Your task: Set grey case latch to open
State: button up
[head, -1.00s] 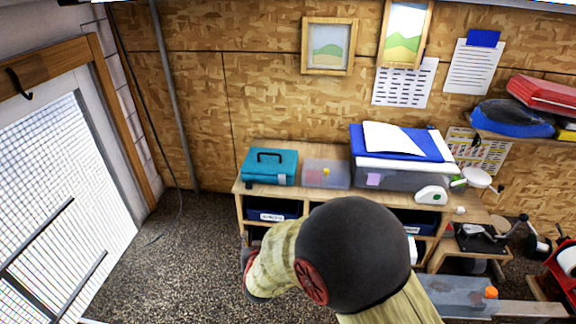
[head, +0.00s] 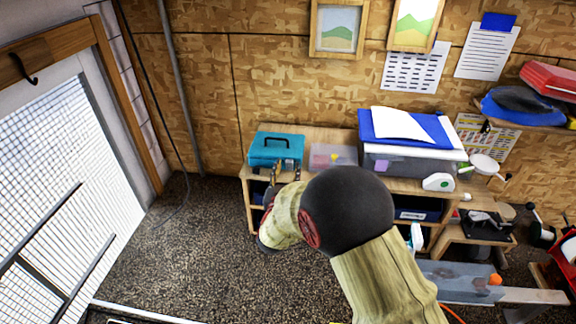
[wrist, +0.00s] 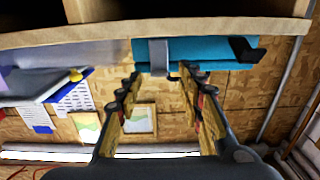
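A teal case (head: 277,146) with a dark handle stands at the left end of the workbench. Its front also shows, upside down, in the wrist view (wrist: 205,50). A grey latch (wrist: 158,57) lies across the case's front there; I cannot tell whether it is open or closed. My gripper (wrist: 159,84) is open and empty, its two fingers spread to either side of the latch in that view, with no clear contact. In the head view my gripper (head: 286,173) is just in front of the case; my arm hides part of the bench.
A clear box (head: 333,156) sits right of the case. A larger grey bin (head: 410,162) with a blue folder and papers on top stands farther right. The bench's wooden edge (wrist: 80,36) runs beside the case. The floor left of the bench is clear.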

jog(key=shift+w+d, duration=0.15)
jog(key=shift+w, duration=0.5)
jog(key=c, duration=0.3)
jog(key=shift+d, duration=0.1)
jog(key=c, duration=0.7)
